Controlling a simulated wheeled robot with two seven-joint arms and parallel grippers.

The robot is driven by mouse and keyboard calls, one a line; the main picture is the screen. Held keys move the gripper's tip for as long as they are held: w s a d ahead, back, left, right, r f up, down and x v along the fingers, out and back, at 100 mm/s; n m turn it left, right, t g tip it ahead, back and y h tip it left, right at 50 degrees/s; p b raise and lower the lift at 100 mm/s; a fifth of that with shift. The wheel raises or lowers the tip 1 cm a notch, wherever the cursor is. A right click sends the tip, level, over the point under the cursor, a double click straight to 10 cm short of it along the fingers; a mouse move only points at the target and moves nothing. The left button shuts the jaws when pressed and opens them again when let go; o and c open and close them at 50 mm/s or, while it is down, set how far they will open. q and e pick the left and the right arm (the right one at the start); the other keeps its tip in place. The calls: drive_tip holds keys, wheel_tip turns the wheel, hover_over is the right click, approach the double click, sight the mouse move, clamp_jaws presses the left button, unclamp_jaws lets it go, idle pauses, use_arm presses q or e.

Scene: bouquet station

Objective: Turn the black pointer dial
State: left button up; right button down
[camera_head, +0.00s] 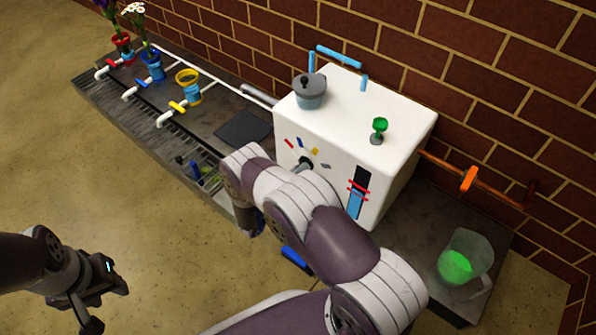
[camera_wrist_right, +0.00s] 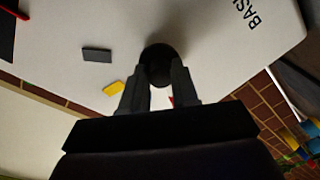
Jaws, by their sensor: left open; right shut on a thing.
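The white box (camera_head: 345,115) stands on the dark bench, with the black dial (camera_head: 305,163) on its front face among red, blue, yellow and grey marks. In the right wrist view the dial (camera_wrist_right: 158,60) is a round dark knob between the fingertips of my right gripper (camera_wrist_right: 161,84), which is shut on it. Which way its pointer faces is hidden. In the head view my right arm covers most of that gripper. My left gripper (camera_head: 107,304) is open and empty at the lower left, over the floor, far from the box.
A grey lidded pot (camera_head: 309,92) and a green valve (camera_head: 379,127) are on top of the box. A clear jug (camera_head: 465,260) with green liquid stands at right, below an orange-handled pipe (camera_head: 468,178). Red, blue and yellow (camera_head: 187,85) cups line the bench at left.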

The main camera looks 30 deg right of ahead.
idle(0.4)
drive_tip(key=c, duration=0.8)
unclamp_jaws()
drive_tip(key=shift+c, duration=0.2)
drive_tip(key=p+v, duration=0.4)
drive_tip(key=v, duration=0.8)
drive_tip(key=shift+a, duration=0.3)
drive_tip(key=shift+s, duration=0.1)
